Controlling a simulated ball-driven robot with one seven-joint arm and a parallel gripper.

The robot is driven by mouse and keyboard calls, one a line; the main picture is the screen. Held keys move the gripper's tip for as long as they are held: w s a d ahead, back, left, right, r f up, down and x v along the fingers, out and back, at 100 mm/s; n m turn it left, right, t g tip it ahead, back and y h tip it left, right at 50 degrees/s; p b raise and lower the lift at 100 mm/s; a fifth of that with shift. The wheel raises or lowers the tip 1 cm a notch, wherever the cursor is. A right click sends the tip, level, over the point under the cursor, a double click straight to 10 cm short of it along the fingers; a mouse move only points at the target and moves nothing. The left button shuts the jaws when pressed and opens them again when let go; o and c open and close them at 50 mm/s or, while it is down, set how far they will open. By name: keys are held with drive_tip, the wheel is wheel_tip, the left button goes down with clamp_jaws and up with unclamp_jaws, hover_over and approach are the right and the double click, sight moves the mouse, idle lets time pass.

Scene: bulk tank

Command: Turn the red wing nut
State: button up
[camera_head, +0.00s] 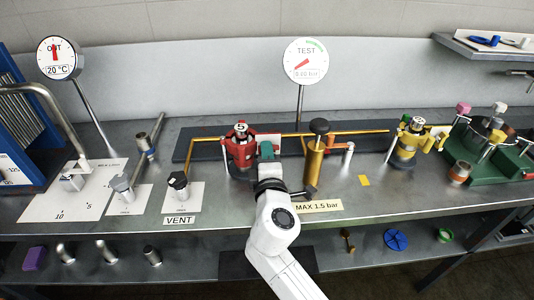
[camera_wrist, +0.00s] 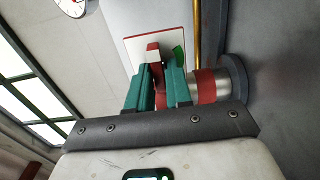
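The red clamp fitting (camera_head: 240,152), with a dark top marked 5, stands on the bench left of my gripper. The red-banded silver body (camera_wrist: 206,84) is just right of the fingers. The rest of the nut is hidden.
A brass pump (camera_head: 313,160) with a black knob stands close right of my gripper. A brass pipe (camera_head: 210,138) runs behind. The TEST gauge (camera_head: 305,62) reads low. A yellow clamp fitting (camera_head: 408,145) and green fixture (camera_head: 485,155) are farther right; vent valve (camera_head: 178,184) is left.

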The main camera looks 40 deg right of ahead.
drive_tip(key=b+v, duration=0.1)
drive_tip(key=v, duration=1)
idle(0.6)
